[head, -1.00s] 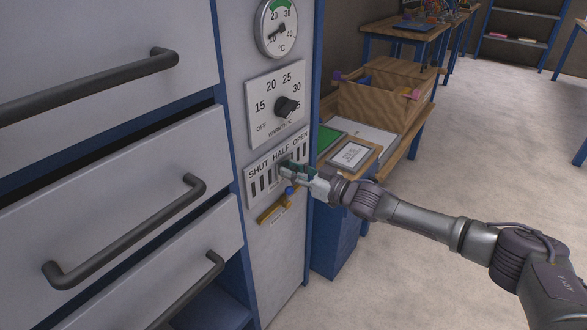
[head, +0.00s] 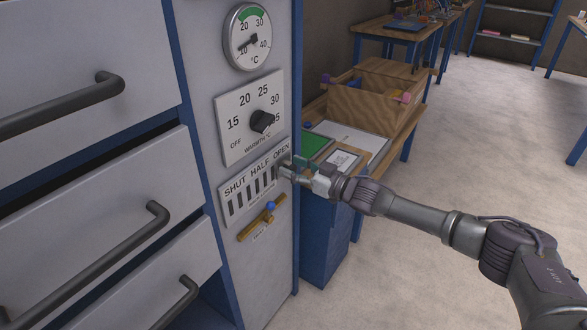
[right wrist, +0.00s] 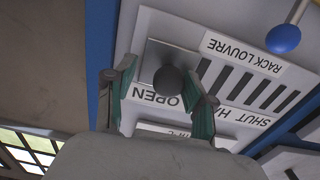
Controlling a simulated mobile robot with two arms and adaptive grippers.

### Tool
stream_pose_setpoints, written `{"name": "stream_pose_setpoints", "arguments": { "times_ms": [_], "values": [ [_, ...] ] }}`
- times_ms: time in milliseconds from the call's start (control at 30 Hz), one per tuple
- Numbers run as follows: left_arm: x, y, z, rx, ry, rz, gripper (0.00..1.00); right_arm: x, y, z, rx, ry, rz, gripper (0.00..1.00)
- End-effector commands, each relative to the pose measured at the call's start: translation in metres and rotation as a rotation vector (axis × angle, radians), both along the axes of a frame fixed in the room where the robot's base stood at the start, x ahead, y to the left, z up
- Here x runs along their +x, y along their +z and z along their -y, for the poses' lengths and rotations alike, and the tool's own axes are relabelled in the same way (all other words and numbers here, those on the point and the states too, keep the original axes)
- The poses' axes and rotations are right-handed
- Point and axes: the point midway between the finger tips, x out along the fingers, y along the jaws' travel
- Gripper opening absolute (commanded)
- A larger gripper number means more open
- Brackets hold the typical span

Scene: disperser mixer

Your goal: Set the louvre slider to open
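The louvre panel (head: 233,200) is a light plate marked SHUT, HALF and OPEN above a row of dark slots. In the right wrist view the panel (right wrist: 228,85) appears upside down, labelled RACK LOUVRE. The slider's dark round knob (right wrist: 170,80) stands on a grey plate beside the word OPEN, at that end of the slots. My right gripper (right wrist: 158,76) has its two green-padded fingers on either side of the knob, with gaps visible. In the head view the right gripper (head: 288,168) is at the panel's right end and hides the knob. My left gripper is out of view.
Above the panel are a WARMTH dial (head: 262,121) and a round thermometer (head: 248,37). Below is a brass valve with a blue knob (head: 270,206). Drawers with bar handles (head: 120,240) stand left. A bench with a wooden box (head: 368,105) is behind the gripper.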

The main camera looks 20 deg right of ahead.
Motion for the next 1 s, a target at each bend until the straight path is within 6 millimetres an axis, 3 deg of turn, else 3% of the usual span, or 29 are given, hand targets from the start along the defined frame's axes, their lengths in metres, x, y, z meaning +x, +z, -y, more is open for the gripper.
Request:
{"name": "stream_pose_setpoints", "arguments": {
  "times_ms": [267,700,1000],
  "values": [
    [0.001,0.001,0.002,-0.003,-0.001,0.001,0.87,-0.006,-0.001,0.003,0.001,0.003,-0.002,0.54],
    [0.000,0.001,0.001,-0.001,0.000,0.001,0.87,-0.074,-0.002,0.057,-0.002,0.000,-0.004,0.54],
    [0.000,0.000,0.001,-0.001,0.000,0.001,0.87,-0.095,-0.001,0.073,0.000,0.001,-0.001,0.54]
  ]
}}
